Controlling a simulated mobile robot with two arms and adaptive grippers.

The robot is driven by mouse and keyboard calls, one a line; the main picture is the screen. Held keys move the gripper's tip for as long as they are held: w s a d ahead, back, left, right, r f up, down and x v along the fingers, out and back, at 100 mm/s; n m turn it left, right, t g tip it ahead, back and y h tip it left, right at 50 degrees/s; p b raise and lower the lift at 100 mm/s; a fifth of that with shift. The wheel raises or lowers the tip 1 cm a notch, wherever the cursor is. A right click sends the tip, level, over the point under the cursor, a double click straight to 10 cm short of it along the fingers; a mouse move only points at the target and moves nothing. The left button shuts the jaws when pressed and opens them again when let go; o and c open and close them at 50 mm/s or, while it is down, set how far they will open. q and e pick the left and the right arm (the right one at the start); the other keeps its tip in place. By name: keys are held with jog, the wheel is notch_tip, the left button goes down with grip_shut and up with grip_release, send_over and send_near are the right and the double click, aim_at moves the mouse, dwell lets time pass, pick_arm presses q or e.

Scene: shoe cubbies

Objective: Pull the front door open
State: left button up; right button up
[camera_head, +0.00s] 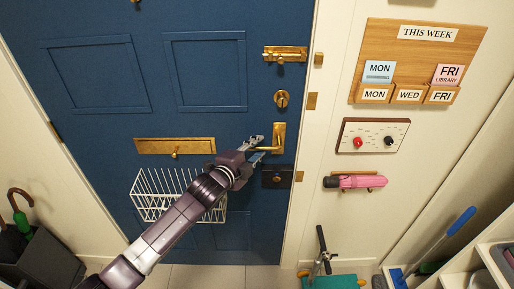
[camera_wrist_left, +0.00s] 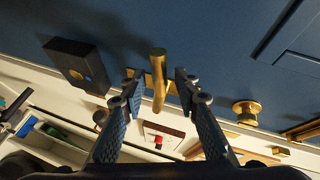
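The blue front door (camera_head: 150,115) looks shut in its white frame. Its brass lever handle (camera_head: 278,138) is on the right side of the door. In the left wrist view the brass lever (camera_wrist_left: 158,85) stands between the two fingers. My left gripper (camera_head: 259,148) reaches the handle from the lower left. In the left wrist view its fingers (camera_wrist_left: 156,90) are spread on both sides of the lever, with gaps visible, so it is not clamped on it. The fingers partly cover the lever in the head view. My right gripper is not in view.
Above the handle are a brass knob (camera_head: 282,99) and a brass bolt (camera_head: 285,54); a black box (camera_head: 277,177) is below. A white wire basket (camera_head: 150,205) hangs on the door. A pink umbrella (camera_head: 357,182) hangs on the right wall; a scooter (camera_head: 325,255) stands beneath.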

pick_arm(q)
grip_shut()
dwell(0.3)
jog(key=shift+f, duration=0.15)
jog(key=shift+f+n+b, duration=0.3)
jog(key=shift+f+b, duration=0.05)
jog(key=shift+b, duration=0.45)
jog(key=shift+d+f+n+t+h+b, duration=0.2)
jog(key=shift+f+n+t+h+b, duration=0.3)
jog(key=shift+n+b, duration=0.85)
jog(key=shift+d+f+n+t+h+b, duration=0.3)
jog(key=shift+f+n+t+b, duration=0.3)
jog(key=shift+b, duration=1.5)
jog(key=shift+d+f+n+t+h+b, duration=0.15)
jog(key=shift+f+n+t+h+b, duration=0.45)
jog(key=shift+b, duration=1.15)
jog(key=shift+n, duration=0.35)
